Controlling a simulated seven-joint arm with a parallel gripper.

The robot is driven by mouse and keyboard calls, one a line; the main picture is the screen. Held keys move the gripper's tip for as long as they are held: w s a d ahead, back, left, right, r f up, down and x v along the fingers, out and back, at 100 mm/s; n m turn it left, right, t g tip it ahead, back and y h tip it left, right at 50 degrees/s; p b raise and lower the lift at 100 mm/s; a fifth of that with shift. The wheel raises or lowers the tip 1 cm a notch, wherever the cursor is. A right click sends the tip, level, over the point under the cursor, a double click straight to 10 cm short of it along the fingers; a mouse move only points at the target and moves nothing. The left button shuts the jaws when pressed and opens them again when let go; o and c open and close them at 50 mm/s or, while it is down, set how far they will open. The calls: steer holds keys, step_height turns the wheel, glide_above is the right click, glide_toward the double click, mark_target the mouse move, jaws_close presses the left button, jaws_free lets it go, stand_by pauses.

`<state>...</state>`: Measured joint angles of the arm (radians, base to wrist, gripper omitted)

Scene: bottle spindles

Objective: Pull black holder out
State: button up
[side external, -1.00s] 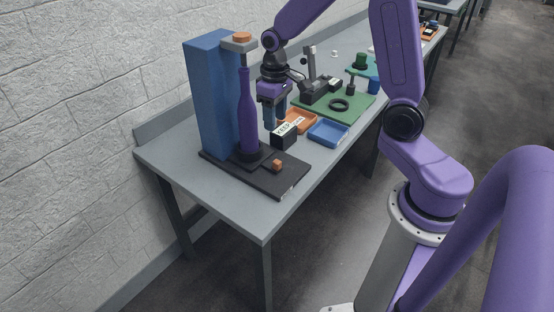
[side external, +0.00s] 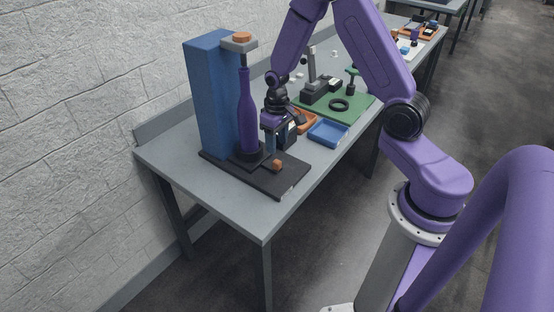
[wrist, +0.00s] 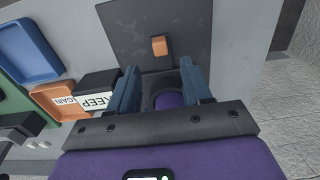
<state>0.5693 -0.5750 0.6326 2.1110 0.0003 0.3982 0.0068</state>
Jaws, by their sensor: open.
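A purple bottle (side external: 246,115) stands upright with its base in a black holder (side external: 249,158) on a black base plate (side external: 275,180). A blue column (side external: 208,100) rises behind it, with a grey arm and orange cap over the bottle's neck. A small orange block (side external: 277,164) sits on the plate in front. My gripper (side external: 277,148) is open, low beside the bottle. In the wrist view, its two blue fingers (wrist: 160,75) are spread, and part of the black holder (wrist: 166,84) and purple bottle shows between them. Contact cannot be told.
A black box labelled KEEP (wrist: 97,92) is left of the fingers in the wrist view, close to one. An orange tray (side external: 306,121) and a blue tray (side external: 328,133) lie beyond it. A green board (side external: 350,110) holds several parts. A wall runs behind the table.

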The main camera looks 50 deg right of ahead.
mark_target(277, 161)
step_height(277, 161, down, 8)
steer(key=shift+r, duration=0.2)
stand_by(0.3)
steer(key=shift+s, duration=0.1)
jaws_close()
